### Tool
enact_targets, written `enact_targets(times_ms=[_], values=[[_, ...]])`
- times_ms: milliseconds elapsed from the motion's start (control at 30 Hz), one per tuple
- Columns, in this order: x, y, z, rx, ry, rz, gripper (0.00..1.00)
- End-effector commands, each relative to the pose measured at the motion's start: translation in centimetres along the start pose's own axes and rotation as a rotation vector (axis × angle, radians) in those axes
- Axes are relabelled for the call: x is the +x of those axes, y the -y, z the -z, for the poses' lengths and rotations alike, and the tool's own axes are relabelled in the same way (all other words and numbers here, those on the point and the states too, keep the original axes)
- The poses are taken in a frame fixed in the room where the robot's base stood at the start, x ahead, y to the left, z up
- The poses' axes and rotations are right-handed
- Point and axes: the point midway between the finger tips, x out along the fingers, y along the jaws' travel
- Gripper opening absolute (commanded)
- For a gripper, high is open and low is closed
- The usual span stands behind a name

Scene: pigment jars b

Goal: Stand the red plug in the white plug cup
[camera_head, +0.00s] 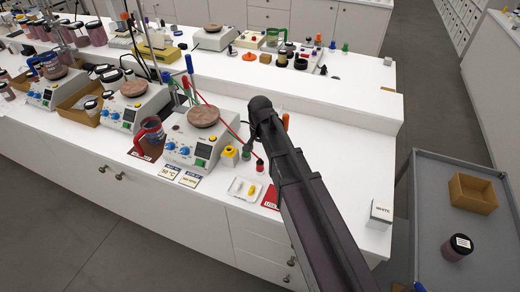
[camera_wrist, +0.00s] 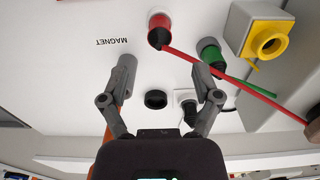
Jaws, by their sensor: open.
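The red plug (camera_wrist: 161,24), with a dark end and a red cable, is beyond my fingertips in the wrist view. It shows small in the head view (camera_head: 260,167). White shows at its far end; I cannot tell whether that belongs to the plug. My gripper (camera_wrist: 164,66) is open and empty, with its fingers apart and the plug clear of them. A small white piece with a dark part (camera_wrist: 186,97) lies between the fingers, nearer the palm; I cannot tell whether it is the white plug cup. In the head view my arm hides the gripper.
A green plug (camera_wrist: 208,50) is close to the right finger. A black ring (camera_wrist: 155,99) lies between the fingers. A hotplate (camera_head: 196,137) and a small white tray (camera_head: 237,190) are nearby.

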Motion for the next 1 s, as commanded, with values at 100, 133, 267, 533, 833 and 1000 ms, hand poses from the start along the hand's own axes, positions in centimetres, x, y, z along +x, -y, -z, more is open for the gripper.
enact_targets(times_ms=[100,133,267,533,833,1000], values=[[0.0,0.0,0.0,0.0,0.0,0.0,0.81],[0.0,0.0,0.0,0.0,0.0,0.0,0.81],[0.0,0.0,0.0,0.0,0.0,0.0,0.81],[0.0,0.0,0.0,0.0,0.0,0.001,0.81],[0.0,-0.1,0.0,-0.001,0.0,0.001,0.81],[0.0,-2.0,-0.3,-0.02,0.0,0.0,0.81]])
